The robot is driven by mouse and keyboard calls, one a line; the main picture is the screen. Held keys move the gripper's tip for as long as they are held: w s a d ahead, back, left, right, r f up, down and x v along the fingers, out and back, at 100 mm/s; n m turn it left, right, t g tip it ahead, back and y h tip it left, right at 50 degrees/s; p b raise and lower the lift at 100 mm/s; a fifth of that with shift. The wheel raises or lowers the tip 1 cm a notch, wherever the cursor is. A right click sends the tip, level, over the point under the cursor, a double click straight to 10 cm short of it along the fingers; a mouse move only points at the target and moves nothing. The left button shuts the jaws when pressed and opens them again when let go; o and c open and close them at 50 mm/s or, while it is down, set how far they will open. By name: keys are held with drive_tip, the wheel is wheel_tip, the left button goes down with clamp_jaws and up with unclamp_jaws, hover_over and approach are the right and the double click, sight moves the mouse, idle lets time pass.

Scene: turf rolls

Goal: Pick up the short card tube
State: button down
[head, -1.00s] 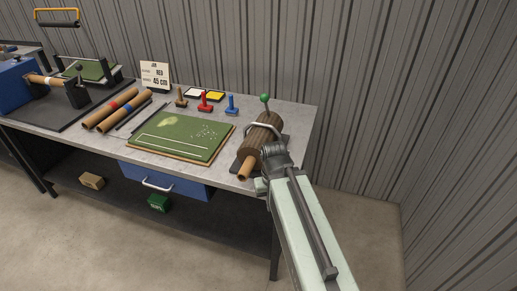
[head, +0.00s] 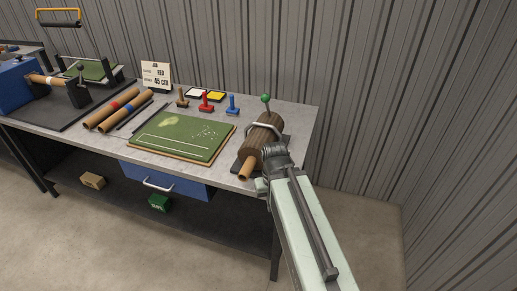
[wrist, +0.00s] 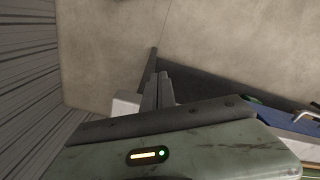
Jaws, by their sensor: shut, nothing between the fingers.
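A short card tube (head: 246,170) sticks out of the front end of a dark wooden cylinder (head: 262,138) at the right end of the workbench. The rest of it is hidden inside or behind the cylinder. My arm reaches up from the bottom right, and its end overlaps the cylinder's right side in the head view; I cannot tell whether they touch. My gripper shows in the wrist view (wrist: 158,78) with its two dark fingers together and nothing between them. The wrist view shows floor beyond the fingers, and no tube.
The cylinder has a metal strap and a green-knobbed lever (head: 265,98). A turf board (head: 180,137) lies left of it on the grey bench (head: 232,160). Stamps, two longer banded tubes (head: 118,108) and a blue machine (head: 18,85) stand further left. A ribbed wall is behind.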

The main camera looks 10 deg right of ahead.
drive_tip(key=c, duration=2.1)
unclamp_jaws()
drive_tip(key=shift+c, duration=0.2)
drive_tip(key=o, duration=0.5)
drive_tip(key=shift+r, duration=0.25)
drive_tip(key=o, duration=0.8)
wheel_tip(320, 180, up, 6)
drive_tip(key=w+a+m+p, duration=0.1)
drive_tip(key=w+p, duration=0.1)
drive_tip(key=p, duration=0.4)
drive_tip(key=shift+t, duration=0.3)
drive_tip(key=m+t+h+p, duration=0.25)
drive_tip(key=m+p, duration=0.25)
drive_tip(key=p, duration=0.3)
approach(247, 164)
drive_tip(key=f, duration=0.1)
drive_tip(key=f+t, duration=0.1)
drive_tip(key=shift+d+f, duration=0.35)
drive_tip(key=b+x, duration=0.3)
drive_tip(key=shift+s+a, duration=0.1)
drive_tip(key=shift+s, duration=0.05)
drive_tip(key=b+x, duration=0.4)
drive_tip(key=x, duration=0.1)
drive_tip(key=shift+f+b, duration=0.15)
drive_tip(key=shift+b, duration=0.2)
drive_tip(key=shift+r, duration=0.2)
clamp_jaws()
